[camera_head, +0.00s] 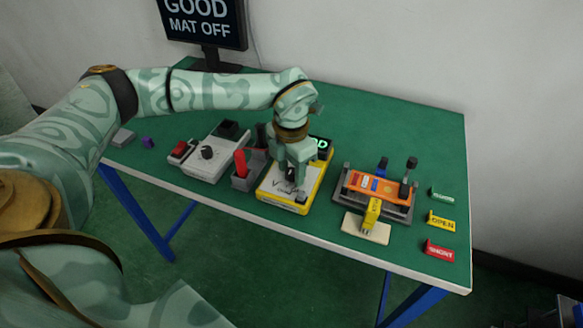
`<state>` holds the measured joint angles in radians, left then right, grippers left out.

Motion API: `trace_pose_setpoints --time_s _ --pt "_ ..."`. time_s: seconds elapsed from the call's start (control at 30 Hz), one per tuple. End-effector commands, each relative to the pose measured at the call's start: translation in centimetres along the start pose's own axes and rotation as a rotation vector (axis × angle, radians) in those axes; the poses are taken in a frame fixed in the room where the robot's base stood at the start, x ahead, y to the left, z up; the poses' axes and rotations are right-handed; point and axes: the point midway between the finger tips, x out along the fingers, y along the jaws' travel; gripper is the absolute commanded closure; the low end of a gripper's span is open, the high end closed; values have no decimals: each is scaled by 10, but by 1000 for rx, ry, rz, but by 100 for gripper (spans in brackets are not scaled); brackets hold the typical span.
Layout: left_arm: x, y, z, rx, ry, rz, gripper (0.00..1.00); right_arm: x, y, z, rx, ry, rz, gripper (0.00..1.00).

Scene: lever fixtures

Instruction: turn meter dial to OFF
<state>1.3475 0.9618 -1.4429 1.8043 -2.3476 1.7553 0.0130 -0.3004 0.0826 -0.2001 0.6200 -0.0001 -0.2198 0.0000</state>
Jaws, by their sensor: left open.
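The yellow-edged meter (277,195) lies near the front edge of the green table, in the middle of the camera_head view. Its white face and a small lit green display (323,148) show in part. My left gripper (291,182) is over the meter's face, pointing down, with its jaws open around the dial area. The dial itself is mostly hidden by the fingers, so I cannot tell its setting or whether the fingers touch it. My right gripper is not in view.
A white box with a black knob (208,153) is further left. A lever fixture (377,187) and coloured tags (440,222) are right. A monitor (205,22) reads "GOOD MAT OFF".

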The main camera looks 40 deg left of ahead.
Motion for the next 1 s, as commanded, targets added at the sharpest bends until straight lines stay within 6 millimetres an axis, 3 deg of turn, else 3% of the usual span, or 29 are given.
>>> trace_pose_setpoints --time_s 0.07,0.23,0.27,0.67,1.0 --pt "0 0 0 0 0 0 56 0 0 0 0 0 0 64" --pt "0 0 0 0 0 0 98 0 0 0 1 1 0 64" --pt "0 0 0 0 0 0 100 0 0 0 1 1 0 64" --pt "-3 0 -1 -62 0 1 100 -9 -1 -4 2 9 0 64" --pt "-6 0 -1 -309 0 1 100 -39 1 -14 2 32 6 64"
